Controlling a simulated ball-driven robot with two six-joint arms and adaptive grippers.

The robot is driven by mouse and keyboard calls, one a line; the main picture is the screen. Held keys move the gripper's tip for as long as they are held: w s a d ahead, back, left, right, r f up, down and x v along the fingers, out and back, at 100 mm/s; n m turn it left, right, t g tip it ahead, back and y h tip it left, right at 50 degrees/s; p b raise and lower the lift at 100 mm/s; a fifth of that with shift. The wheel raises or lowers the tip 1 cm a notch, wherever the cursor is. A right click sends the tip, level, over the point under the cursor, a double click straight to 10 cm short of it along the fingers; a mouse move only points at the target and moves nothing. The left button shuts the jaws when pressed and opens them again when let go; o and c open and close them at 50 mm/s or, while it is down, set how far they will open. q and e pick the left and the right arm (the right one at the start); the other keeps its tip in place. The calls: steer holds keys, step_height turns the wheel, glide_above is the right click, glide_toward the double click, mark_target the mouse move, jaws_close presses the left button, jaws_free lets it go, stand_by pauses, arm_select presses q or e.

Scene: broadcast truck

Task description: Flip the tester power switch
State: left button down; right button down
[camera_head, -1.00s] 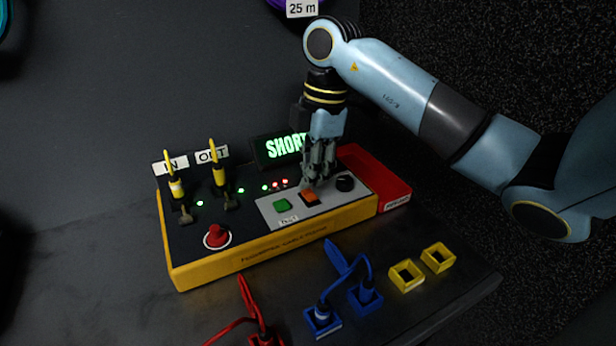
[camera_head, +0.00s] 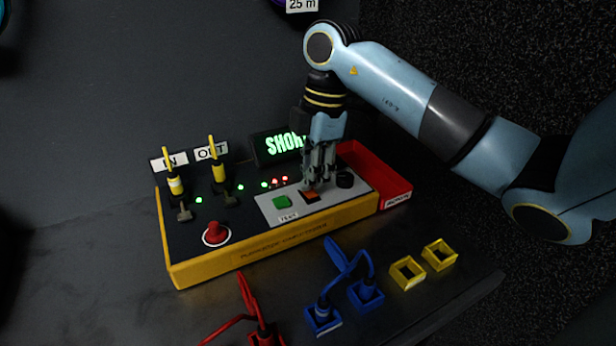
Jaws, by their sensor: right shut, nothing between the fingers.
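The yellow cable tester (camera_head: 250,252) sits on the dark bench with a black top panel. Its orange-red rocker switch (camera_head: 311,196) is on the grey plate at the right, beside a green button (camera_head: 282,202) and a black knob (camera_head: 345,180). My right gripper (camera_head: 311,186) is shut and empty, pointing down with its fingertips at the rocker switch. The fingers hide part of the switch, and I cannot tell whether they touch it. The tester's display (camera_head: 283,146) glows green with "SHOR", its end hidden behind the gripper. My left gripper is not in view.
Two yellow plugs (camera_head: 217,165) stand in the IN and OUT sockets. A red joystick-like knob (camera_head: 216,233) is at the front left. A red tray (camera_head: 385,178) is behind the tester's right end. Red and blue cables (camera_head: 348,268) and yellow square holders (camera_head: 438,255) lie in front.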

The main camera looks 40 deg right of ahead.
mark_target(312, 193)
steer(key=shift+s+f+b, duration=0.1)
steer(key=shift+f+b, duration=0.45)
steer(key=shift+f, duration=0.35)
stand_by(0.3)
step_height(312, 193, up, 7)
steer(key=p, duration=0.7)
steer(key=shift+r, duration=0.1)
stand_by(0.4)
